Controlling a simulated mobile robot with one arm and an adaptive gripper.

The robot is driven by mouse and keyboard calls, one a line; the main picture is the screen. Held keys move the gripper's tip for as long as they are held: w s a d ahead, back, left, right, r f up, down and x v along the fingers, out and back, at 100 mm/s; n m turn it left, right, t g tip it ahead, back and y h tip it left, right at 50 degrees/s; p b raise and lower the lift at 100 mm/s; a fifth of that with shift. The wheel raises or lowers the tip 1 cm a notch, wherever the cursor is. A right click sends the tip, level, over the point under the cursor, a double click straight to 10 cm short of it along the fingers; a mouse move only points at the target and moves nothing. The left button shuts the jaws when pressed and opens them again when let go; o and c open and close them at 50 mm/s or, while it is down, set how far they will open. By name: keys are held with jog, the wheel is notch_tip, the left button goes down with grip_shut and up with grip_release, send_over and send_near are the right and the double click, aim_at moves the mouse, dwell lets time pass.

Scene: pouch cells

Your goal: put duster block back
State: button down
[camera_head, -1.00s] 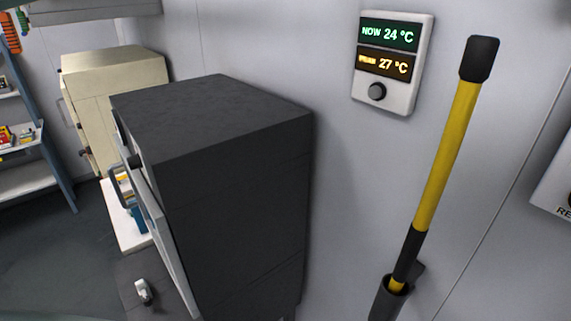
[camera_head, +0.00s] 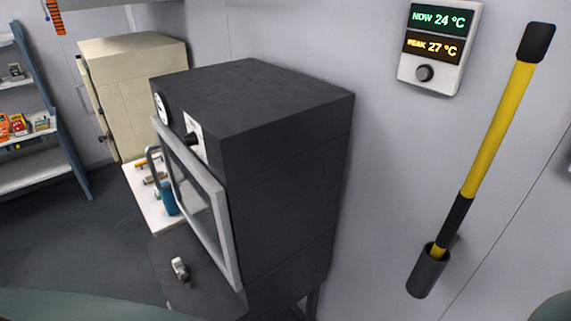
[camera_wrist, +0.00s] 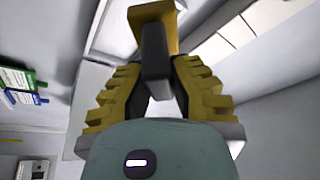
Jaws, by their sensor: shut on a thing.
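My gripper (camera_wrist: 152,88) shows in the wrist view, with ridged yellow and black fingers closed from both sides. A dark grey block (camera_wrist: 155,62), which I take to be the duster block, is held between the fingertips. A yellow piece (camera_wrist: 153,16) shows beyond it; I cannot tell whether it belongs to the block. The fingers hide part of the block. My gripper and the block are not visible in the head view, and I cannot make out the block's place there.
A dark oven (camera_head: 285,120) with a framed glass door stands mid-view. A white surface (camera_head: 150,205) with small items lies left of it. A cream cabinet (camera_head: 145,75) and shelf rack (camera_head: 45,125) stand behind. A yellow-handled tool (camera_head: 490,130) sits in a wall holder (camera_head: 428,272).

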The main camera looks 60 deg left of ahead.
jog(key=w+a+f+n+y, duration=0.1)
jog(key=w+a+f, duration=0.5)
jog(key=a, duration=0.3)
jog(key=w+a+f+n+y, duration=0.1)
jog(key=w+a+f+y, duration=0.1)
jog(key=w+a+f, duration=0.4)
jog(key=w+a, duration=0.2)
jog(key=a, duration=0.2)
jog(key=shift+w+a+y, duration=0.15)
jog(key=shift+w+y, duration=0.1)
jog(key=shift+y, duration=0.05)
jog(key=shift+f, duration=0.1)
